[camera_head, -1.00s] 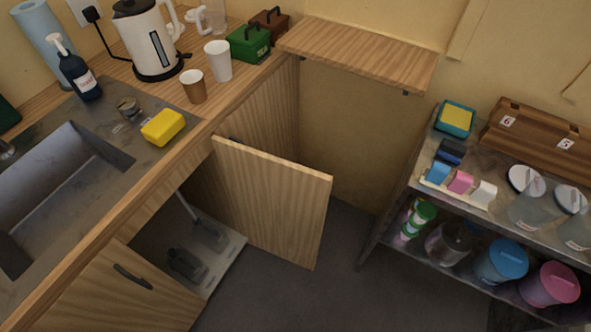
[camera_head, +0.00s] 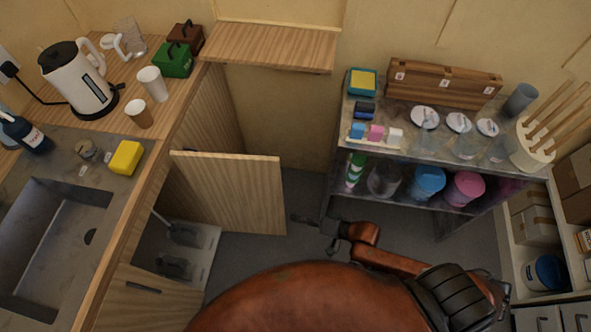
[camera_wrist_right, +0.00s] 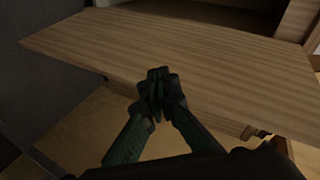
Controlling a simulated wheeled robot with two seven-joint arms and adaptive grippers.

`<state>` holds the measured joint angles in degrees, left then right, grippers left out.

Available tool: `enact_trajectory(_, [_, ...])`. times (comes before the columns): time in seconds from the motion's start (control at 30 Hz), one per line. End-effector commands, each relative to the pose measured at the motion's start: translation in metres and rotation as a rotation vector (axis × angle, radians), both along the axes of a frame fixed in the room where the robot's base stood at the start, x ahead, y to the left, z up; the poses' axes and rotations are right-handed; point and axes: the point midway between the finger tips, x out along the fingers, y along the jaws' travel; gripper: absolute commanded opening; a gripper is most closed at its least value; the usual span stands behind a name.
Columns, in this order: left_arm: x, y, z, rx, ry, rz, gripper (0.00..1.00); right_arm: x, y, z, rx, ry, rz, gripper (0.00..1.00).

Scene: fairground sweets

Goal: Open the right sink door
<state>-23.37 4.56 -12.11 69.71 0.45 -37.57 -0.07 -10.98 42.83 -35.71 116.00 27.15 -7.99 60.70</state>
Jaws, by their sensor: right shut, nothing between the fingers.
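The right sink door (camera_head: 230,190) is a light wooden panel. It stands swung wide open, away from the cabinet under the sink (camera_head: 60,225). My right gripper (camera_head: 300,218) is shut and empty, just to the right of the door's free edge in the head view. In the right wrist view the closed dark fingers (camera_wrist_right: 157,85) lie in front of the door panel (camera_wrist_right: 220,65); I cannot tell whether they touch it. The left sink door (camera_head: 130,300), with a dark handle, looks closed. My left gripper is not in view.
The open cabinet shows dark objects (camera_head: 185,235) on a pale base. A metal shelf unit (camera_head: 385,150) with jars and tubs stands close beyond my right gripper. A yellow sponge (camera_head: 126,157), cups and a kettle (camera_head: 75,80) stand on the counter.

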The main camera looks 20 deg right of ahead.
Motion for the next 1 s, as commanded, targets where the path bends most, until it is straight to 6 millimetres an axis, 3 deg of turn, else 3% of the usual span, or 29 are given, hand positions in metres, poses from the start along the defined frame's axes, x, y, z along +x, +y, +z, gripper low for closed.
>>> enact_trajectory(0.03, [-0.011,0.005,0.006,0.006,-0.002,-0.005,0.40,0.014,-0.012,0.039,0.072,-0.020,-0.009,0.00])
enact_trajectory(0.2, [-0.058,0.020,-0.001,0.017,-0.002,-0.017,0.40,0.045,-0.054,0.118,0.346,-0.026,-0.056,0.00])
enact_trajectory(0.3, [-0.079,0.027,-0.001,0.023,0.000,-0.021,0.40,0.057,-0.077,0.152,0.458,-0.027,-0.070,0.00])
enact_trajectory(0.4, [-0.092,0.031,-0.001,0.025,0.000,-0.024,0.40,0.064,-0.093,0.173,0.528,-0.027,-0.078,0.00])
enact_trajectory(0.5, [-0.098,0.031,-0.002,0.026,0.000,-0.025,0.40,0.067,-0.099,0.182,0.564,-0.027,-0.083,0.00])
enact_trajectory(0.63, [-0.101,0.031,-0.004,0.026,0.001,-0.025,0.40,0.077,-0.092,0.183,0.574,-0.028,-0.083,0.00])
enact_trajectory(1.0, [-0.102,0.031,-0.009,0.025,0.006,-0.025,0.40,0.131,-0.042,0.182,0.572,-0.029,-0.082,0.00])
